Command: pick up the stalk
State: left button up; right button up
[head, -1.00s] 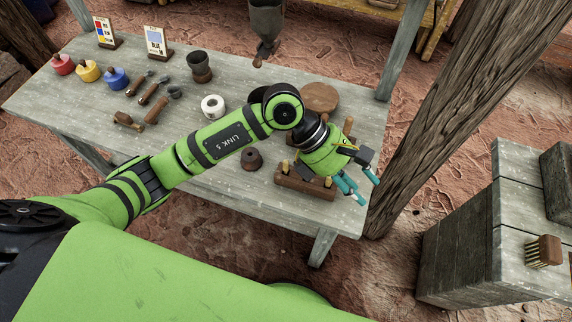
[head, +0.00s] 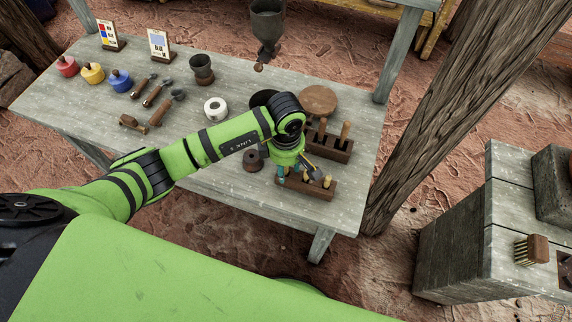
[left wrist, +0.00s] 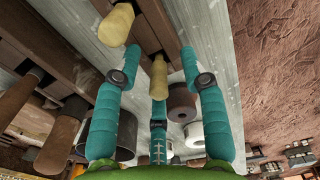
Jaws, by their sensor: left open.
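Short yellow stalks stand upright in a low brown wooden block (head: 308,190) near the table's front right edge. I take one yellow stalk (left wrist: 159,78) as the stalk; in the left wrist view it stands between my spread teal fingers. Another yellow stalk (left wrist: 116,24) stands to its left, outside the fingers. My left gripper (head: 297,174) is above the block, pointing down, open and around the stalk without visibly closing on it. The arm and hand partly hide the block in the head view. My right gripper is not in view.
A second wooden rack (head: 338,152) with upright brown handles stands just behind. A dark spool (head: 253,161) and a white roll (head: 215,108) stand to the left. A round wooden board (head: 318,98) lies farther back. A wooden post (head: 460,110) rises right of the table.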

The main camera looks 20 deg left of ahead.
pick_arm(q)
jog(key=c, duration=0.8)
